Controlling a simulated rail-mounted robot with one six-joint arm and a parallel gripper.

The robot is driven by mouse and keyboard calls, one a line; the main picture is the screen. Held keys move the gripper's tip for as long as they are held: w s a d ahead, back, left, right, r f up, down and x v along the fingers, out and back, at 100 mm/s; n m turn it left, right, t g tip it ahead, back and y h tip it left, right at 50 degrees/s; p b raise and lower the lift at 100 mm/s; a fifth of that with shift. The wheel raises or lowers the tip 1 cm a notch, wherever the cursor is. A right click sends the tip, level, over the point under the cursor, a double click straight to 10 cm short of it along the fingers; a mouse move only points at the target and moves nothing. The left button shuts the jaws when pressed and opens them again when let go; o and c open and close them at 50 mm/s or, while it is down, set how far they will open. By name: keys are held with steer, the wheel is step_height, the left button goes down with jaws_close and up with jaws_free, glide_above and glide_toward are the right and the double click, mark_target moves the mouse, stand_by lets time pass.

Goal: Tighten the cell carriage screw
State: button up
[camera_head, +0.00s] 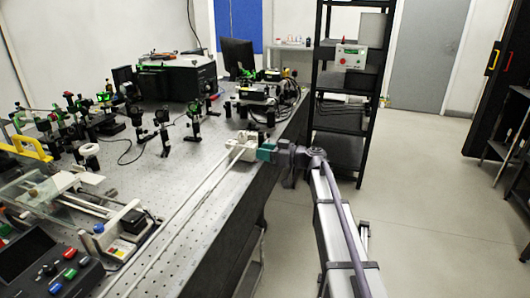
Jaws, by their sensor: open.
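My gripper (257,153), at the end of my arm with a teal section behind it, is at the right edge of the optical bench (190,215). It is beside a cream-white block (241,146) at the far end of two long pale rods (180,210). The fingers are too small to make out, and I cannot tell whether they touch the block. The jaws are open. No screw can be made out at this size. I cannot tell for certain which part is the cell carriage.
A control box with coloured buttons (45,268) and a white unit with a black block (123,232) stand at the near left. Several optic mounts (165,130) fill the bench's far left. A black shelf rack (345,150) stands behind my arm. The floor on the right (430,190) is clear.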

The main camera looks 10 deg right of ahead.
jaws_close()
steer(key=shift+m, duration=16.1)
